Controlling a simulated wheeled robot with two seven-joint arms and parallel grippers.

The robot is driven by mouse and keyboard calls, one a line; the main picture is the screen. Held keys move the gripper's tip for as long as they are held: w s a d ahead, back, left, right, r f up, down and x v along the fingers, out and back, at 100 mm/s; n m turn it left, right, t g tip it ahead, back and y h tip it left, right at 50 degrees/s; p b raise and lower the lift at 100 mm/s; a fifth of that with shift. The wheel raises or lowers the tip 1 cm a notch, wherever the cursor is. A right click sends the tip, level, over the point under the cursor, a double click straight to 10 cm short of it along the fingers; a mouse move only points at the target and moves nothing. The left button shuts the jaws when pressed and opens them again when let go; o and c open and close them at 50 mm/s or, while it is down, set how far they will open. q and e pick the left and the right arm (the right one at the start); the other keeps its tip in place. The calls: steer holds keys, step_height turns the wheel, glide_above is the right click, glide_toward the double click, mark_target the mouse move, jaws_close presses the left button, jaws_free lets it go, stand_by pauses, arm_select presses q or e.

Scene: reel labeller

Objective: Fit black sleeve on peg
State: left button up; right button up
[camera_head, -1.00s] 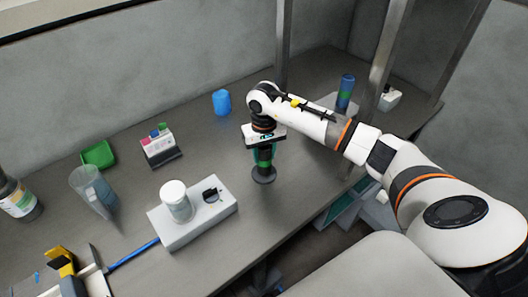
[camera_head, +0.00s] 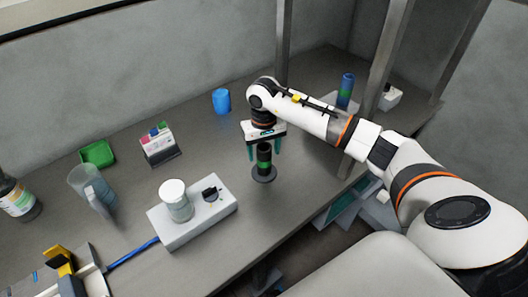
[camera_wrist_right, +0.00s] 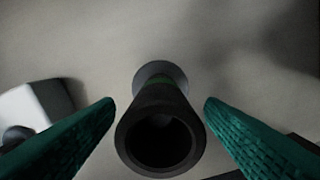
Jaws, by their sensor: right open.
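The black sleeve (camera_head: 264,151) stands upright over a small grey disc base (camera_head: 263,176), with a green band (camera_head: 264,165) low on the same upright. In the right wrist view, the sleeve (camera_wrist_right: 160,140) is a hollow tube whose dark open end faces the camera. The peg inside it cannot be made out. My right gripper (camera_head: 265,153) points down with its teal fingers on either side of the sleeve. In the right wrist view both fingers are apart from the sleeve, with gaps on each side. My left gripper is not in view.
A grey box (camera_head: 193,228) with a white-lidded jar (camera_head: 176,202) and a black knob (camera_head: 210,192) stands left of the sleeve. Farther off are a blue cup (camera_head: 221,101), a green tray (camera_head: 98,153) and a clear jug (camera_head: 90,188). The bench between the sleeve and blue cup is clear.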

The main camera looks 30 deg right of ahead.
step_height(320, 180, up, 11)
steer(key=b, duration=0.2)
steer(key=shift+s+f, duration=0.1)
steer(key=shift+f, duration=0.05)
stand_by(0.5)
